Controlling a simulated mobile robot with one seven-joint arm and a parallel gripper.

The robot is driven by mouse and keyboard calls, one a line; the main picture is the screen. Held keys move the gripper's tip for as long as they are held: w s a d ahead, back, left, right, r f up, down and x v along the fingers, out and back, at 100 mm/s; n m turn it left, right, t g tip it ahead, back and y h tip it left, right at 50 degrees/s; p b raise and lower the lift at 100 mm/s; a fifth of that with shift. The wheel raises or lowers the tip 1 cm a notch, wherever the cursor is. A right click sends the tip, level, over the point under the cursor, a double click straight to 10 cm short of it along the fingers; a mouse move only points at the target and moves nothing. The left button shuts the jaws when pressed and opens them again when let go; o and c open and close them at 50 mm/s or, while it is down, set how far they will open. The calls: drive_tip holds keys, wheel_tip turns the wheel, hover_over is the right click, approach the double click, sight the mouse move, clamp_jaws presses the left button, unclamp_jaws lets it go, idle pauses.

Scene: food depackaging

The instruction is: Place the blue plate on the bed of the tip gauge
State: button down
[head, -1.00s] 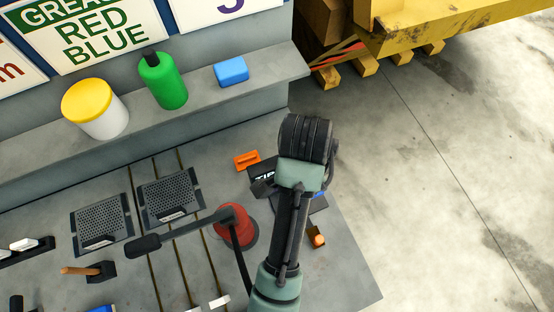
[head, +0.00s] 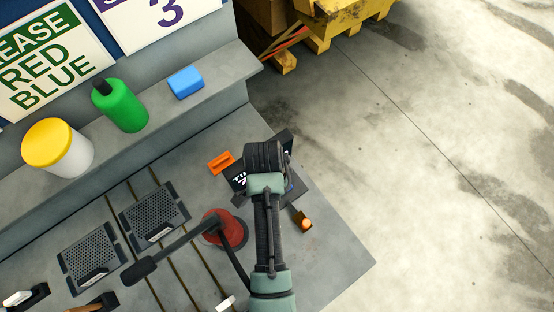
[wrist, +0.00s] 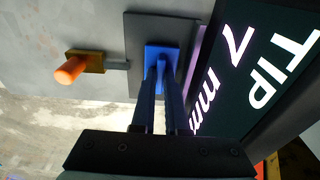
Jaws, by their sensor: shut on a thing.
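The blue plate (wrist: 158,52) is between the fingertips of my gripper (wrist: 160,72) in the wrist view. My gripper is shut on it. The plate is over the dark grey bed (wrist: 138,28) of the tip gauge; I cannot tell whether it touches the bed. The gauge's display (wrist: 255,75) reads "TIP 7 mm" and stands right beside the bed. An orange knob (wrist: 70,70) on a yellow block is at the bed's left. In the head view, my arm hides the gripper and most of the gauge; part of the display (head: 236,178) shows.
An orange block (head: 221,162) lies behind the gauge. A red round base with a lever (head: 232,228) stands left of my arm. Perforated dark plates (head: 155,215) lie further left. A shelf holds a green bottle (head: 122,106), a yellow-lidded tub (head: 62,152) and a blue block (head: 186,82).

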drive_tip(key=shift+f, duration=0.15)
drive_tip(key=c, duration=0.9)
unclamp_jaws()
